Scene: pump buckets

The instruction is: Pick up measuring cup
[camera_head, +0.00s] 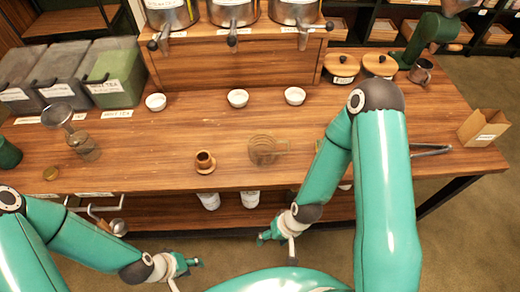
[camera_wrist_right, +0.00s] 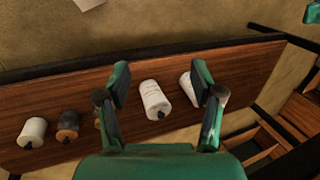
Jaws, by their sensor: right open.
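The measuring cup (camera_head: 265,148) looks clear, with a handle to the right, and stands on the wooden table near its front edge. My right gripper (camera_head: 275,238) is in front of the table edge, below the cup in the head view and apart from it. In the right wrist view it (camera_wrist_right: 162,76) is open and empty, pointing at the lower shelf; the cup is not seen there. My left gripper (camera_head: 187,268) is low in front of the table, away from the cup, and too small to judge its jaws.
Small white bowls (camera_head: 238,98) lie behind. A glass dripper set (camera_head: 84,146) is at left. White bottles (camera_wrist_right: 155,99) stand on the lower shelf. A paper box (camera_head: 483,130) is at right.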

